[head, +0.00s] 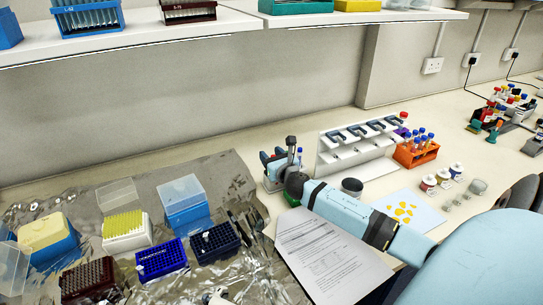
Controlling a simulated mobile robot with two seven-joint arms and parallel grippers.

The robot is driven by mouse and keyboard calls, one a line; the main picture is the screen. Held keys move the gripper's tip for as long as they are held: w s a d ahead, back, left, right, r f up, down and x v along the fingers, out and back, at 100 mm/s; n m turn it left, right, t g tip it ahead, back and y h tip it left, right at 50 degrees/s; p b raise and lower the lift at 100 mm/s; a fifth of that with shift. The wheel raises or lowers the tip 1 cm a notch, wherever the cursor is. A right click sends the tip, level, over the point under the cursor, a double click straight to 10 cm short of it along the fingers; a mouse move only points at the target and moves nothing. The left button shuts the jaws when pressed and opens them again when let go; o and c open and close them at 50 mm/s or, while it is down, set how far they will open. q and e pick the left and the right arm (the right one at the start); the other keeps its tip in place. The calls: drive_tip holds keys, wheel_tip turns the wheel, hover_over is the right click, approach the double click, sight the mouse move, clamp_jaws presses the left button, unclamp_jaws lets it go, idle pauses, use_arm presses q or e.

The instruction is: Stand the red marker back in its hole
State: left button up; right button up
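My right arm comes in from the lower right, and its gripper (280,160) is over the bench near the back wall, left of the white pipette stand (368,172). The gripper is small and partly covered by its own wrist, so I cannot tell how far its fingers are apart or whether they hold anything. I cannot pick out the red marker or its hole for certain. Small items around the gripper are too small to name.
Tip boxes stand on the crumpled foil at left, including a yellow one (124,223) and a dark blue one (161,258). A printed sheet (325,262) lies below my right arm. An orange tube rack (416,154) stands right of the stand. A shelf (180,39) overhangs the back.

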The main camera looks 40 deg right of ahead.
drive_tip(key=b+v, duration=0.1)
drive_tip(key=v, duration=1.3)
drive_tip(key=shift+w, duration=0.1)
idle(0.3)
